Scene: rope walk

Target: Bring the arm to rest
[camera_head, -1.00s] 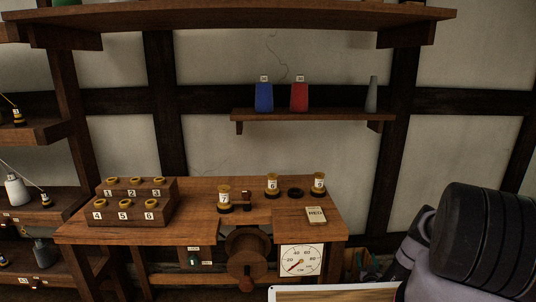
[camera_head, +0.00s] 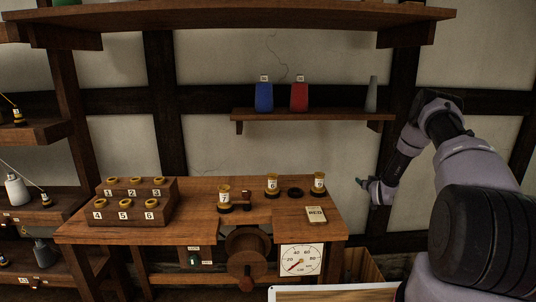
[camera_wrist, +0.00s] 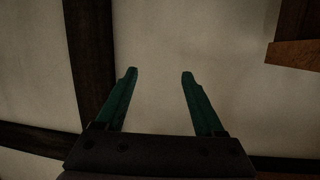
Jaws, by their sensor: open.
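My gripper (camera_head: 374,189) hangs to the right of the wooden workbench in the head view, at the end of my raised and bent arm. In the wrist view my gripper (camera_wrist: 159,74) shows two green fingers spread apart with nothing between them. The gripper appears to touch nothing.
The workbench (camera_head: 140,234) carries a numbered block (camera_head: 135,208), several labelled spools, a black ring (camera_head: 295,192) and a card marked RED (camera_head: 316,214). A dial (camera_head: 301,260) hangs at its front. A wall shelf (camera_head: 310,116) holds blue (camera_head: 264,98) and red (camera_head: 299,97) containers.

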